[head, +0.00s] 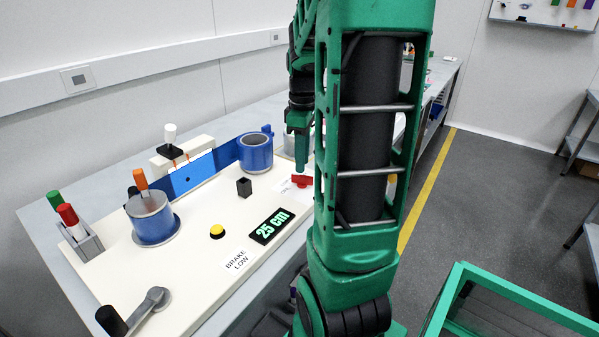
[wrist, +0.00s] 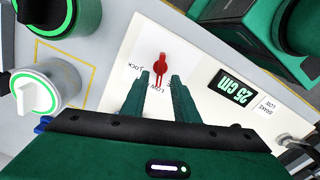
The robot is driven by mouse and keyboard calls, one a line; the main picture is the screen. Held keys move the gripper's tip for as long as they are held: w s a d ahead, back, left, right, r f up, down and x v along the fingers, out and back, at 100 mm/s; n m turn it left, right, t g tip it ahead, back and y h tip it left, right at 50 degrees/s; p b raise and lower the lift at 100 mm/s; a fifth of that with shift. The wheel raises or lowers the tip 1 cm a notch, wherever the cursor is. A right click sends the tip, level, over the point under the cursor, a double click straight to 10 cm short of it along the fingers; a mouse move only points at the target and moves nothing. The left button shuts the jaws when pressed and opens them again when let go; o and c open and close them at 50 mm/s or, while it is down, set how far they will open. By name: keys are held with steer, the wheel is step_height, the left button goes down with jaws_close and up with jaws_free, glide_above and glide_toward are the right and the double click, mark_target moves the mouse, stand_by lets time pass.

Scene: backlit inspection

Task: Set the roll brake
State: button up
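The red brake knob (head: 301,181) sits at the right of the cream panel (head: 190,262), partly hidden by my arm. In the wrist view the red knob (wrist: 161,68) stands on a white dial plate with small lettering, including LOW and LOCK. My gripper (wrist: 161,76) is open and empty. Its two green fingers point at the knob, with the knob just beyond and between the tips; contact cannot be told. In the head view my gripper (head: 301,168) points down just above the knob. A card (head: 238,260) reads BRAKE LOW, and the display (head: 270,226) reads 25 cm.
A blue web (head: 192,176) runs between a left blue roll (head: 152,222) and a right blue roll (head: 256,152). A yellow button (head: 217,231), black block (head: 244,187), crank (head: 145,308) and marker holder (head: 84,242) stand on the panel. A white knob (wrist: 38,97) shows in the wrist view.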

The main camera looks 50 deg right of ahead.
mark_target(302, 179)
steer(key=shift+f, duration=2.4)
jaws_close()
